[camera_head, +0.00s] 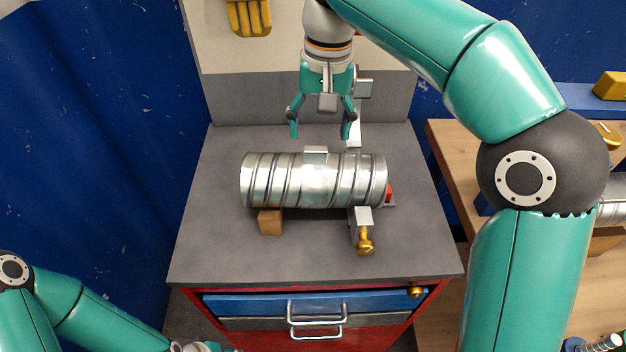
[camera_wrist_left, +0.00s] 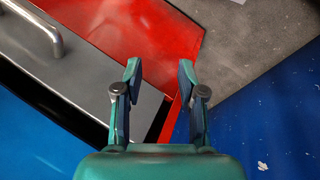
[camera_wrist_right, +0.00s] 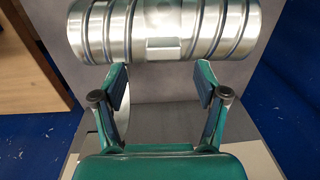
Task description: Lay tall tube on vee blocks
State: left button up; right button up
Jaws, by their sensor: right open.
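The silver ribbed tube (camera_head: 312,181) lies on its side across the grey bench top, its length running left to right. A brown block (camera_head: 270,221) shows under its left part, and a grey metal piece with a brass knob (camera_head: 362,236) stands at its right part. Whether these are the vee blocks, and how the tube seats on them, is hidden. My right gripper (camera_head: 321,128) is open and empty, behind the tube and apart from it. The tube also shows ahead of its fingers in the right wrist view (camera_wrist_right: 213,28). My left gripper (camera_wrist_left: 160,75) is open and empty, low beside the cabinet.
The cabinet has a blue drawer (camera_head: 258,302) with metal handles. A wooden table (camera_head: 455,165) stands at the right. Blue walls flank the bench. The bench top's left and front parts are clear. A red piece (camera_head: 389,193) shows by the tube's right end.

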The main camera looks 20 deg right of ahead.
aim_at(315, 148)
jog(key=f, duration=0.3)
jog(key=f+b, duration=0.1)
jog(key=f, duration=0.1)
jog(key=shift+s+a, duration=0.1)
jog(key=shift+a, duration=0.3)
grip_shut()
